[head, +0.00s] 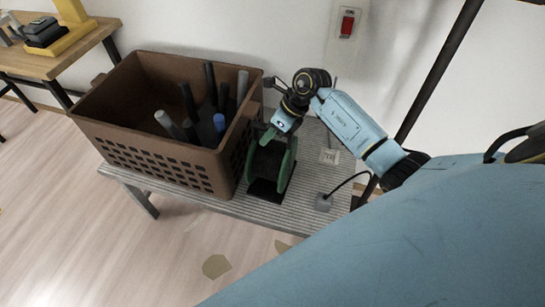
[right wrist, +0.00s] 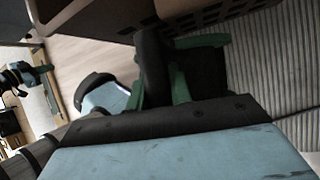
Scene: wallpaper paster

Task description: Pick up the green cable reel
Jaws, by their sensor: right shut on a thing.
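The green cable reel (head: 283,168) stands on a ribbed grey bench (head: 222,203), close beside the right wall of a brown crate (head: 150,140). My right gripper (head: 269,138) reaches down from above and is shut on the reel's upper part. In the right wrist view the reel (right wrist: 183,85) shows dark green just past the gripper, partly hidden by a dark finger. I cannot tell from these views whether the reel touches the bench. My left gripper is not in the head view.
The crate holds several dark and grey rods and a blue-ended one. A wooden table (head: 60,58) stands at upper left. A red switch (head: 347,24) is on the wall.

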